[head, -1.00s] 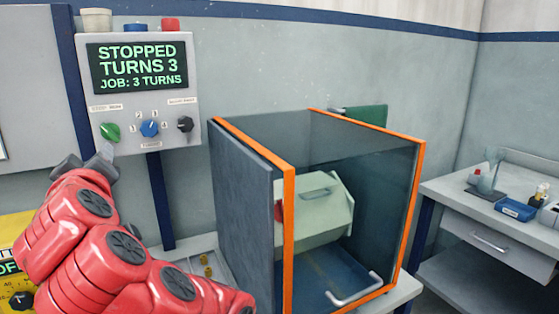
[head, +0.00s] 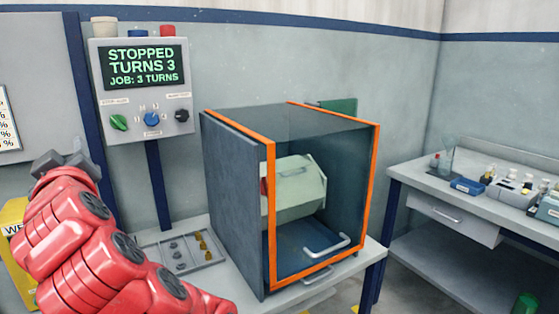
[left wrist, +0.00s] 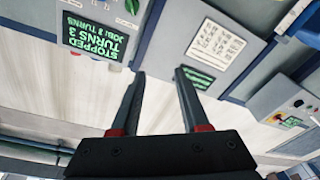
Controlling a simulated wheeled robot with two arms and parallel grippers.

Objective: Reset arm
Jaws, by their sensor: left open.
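My red left arm comes in from the lower left of the head view, with its dark gripper (head: 65,162) raised left of and below the control box (head: 142,88). The left wrist view shows the two fingers (left wrist: 163,100) apart, with nothing between them. The control box screen reads stopped, turns 3, job 3 turns. A green knob (head: 118,122), a blue knob (head: 151,119) and a black knob (head: 182,116) sit below the screen. The gripper is apart from the knobs. My right gripper is not in view.
An orange-edged cabinet (head: 271,215) with a pale barrel (head: 297,190) inside stands on the bench. A tray (head: 183,250) with small parts lies left of it. A side table (head: 430,188) with bottles and a blue bin (head: 467,186) stands at the right.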

